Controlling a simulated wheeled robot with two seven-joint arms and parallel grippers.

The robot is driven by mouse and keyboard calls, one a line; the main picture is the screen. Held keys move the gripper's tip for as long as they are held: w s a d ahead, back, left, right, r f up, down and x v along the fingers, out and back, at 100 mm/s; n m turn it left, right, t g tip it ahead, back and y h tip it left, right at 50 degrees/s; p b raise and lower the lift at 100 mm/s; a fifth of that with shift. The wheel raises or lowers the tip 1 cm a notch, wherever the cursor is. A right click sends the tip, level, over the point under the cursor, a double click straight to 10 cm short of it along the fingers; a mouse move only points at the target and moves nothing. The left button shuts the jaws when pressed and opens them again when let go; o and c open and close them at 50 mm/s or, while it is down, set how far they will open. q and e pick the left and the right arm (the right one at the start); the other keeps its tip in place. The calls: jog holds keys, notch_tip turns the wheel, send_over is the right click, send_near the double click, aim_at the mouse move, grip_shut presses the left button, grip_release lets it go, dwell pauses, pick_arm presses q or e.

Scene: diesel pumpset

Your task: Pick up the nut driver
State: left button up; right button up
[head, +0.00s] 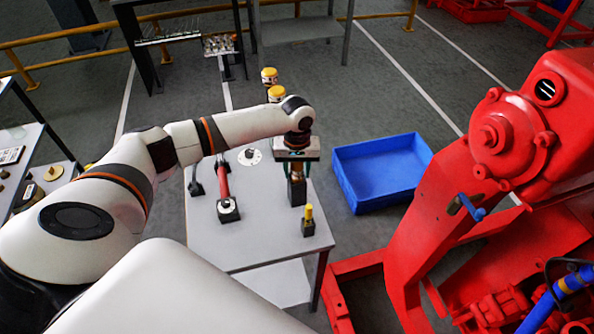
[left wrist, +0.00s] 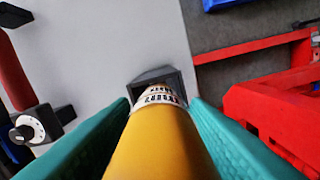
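A yellow tool handle with a white printed band, which I take to be the nut driver (left wrist: 160,148), stands in a dark square holder (left wrist: 160,74). In the head view the holder (head: 297,194) stands on the grey table, with a brownish shaded part of the tool above it. My left gripper (head: 297,172) points down over this tool. In the left wrist view its green fingers (left wrist: 160,103) lie on both sides of the handle, with narrow gaps near the tips. The handle is still seated in the holder. My right gripper is out of view.
A smaller yellow-topped tool (head: 308,217) stands in a dark block near the table's front right. A red-handled tool (head: 223,182) lies left. A blue tray (head: 381,172) is right of the table (head: 262,235). The red pumpset (head: 500,175) fills the right.

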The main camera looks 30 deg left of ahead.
pick_arm(q)
grip_shut()
jog(key=shift+r, duration=0.15)
notch_tip(320, 180, up, 18)
jog(key=b, duration=0.2)
jog(key=shift+b, duration=0.35)
